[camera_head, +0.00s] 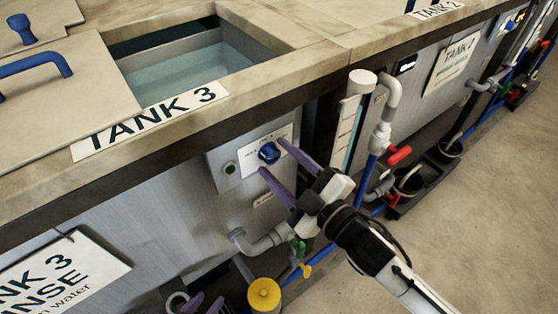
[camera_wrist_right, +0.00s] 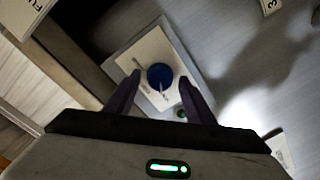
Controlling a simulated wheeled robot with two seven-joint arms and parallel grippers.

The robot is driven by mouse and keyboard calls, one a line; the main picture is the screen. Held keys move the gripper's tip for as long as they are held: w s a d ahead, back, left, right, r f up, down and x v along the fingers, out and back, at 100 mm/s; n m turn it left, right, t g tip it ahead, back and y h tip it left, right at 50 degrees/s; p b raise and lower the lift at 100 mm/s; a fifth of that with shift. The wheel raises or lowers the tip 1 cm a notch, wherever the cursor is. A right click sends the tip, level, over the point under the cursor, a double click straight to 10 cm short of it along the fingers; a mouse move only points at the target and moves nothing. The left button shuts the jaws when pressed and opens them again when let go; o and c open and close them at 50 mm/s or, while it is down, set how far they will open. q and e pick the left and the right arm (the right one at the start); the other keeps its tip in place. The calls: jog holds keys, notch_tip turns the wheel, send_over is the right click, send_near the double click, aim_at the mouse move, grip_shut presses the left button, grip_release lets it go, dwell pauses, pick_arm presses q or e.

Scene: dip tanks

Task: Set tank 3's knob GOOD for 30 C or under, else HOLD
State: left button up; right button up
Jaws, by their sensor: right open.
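Tank 3's blue knob (camera_head: 269,152) sits on a white plate (camera_head: 252,163) on a grey box on the tank front. My right gripper (camera_head: 272,155) is open, its purple fingers on either side of the knob. In the right wrist view the knob (camera_wrist_right: 160,76) shows between the fingertips (camera_wrist_right: 160,82), with clear gaps at both sides. The knob's setting and plate lettering are too small to read. My left gripper (camera_head: 204,302) is at the bottom edge, mostly cut off, its purple fingers apart. No readable temperature for tank 3 shows.
Tank 3's open bath (camera_head: 190,65) holds pale liquid behind the TANK 3 label (camera_head: 150,120). A green button (camera_head: 229,168) is left of the knob. A vertical gauge tube (camera_head: 350,125), pipes with a red valve handle (camera_head: 399,155), and a yellow cap (camera_head: 264,294) stand nearby.

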jog(key=v, duration=1)
jog(key=shift+b, duration=0.4)
jog(key=shift+f, duration=0.15)
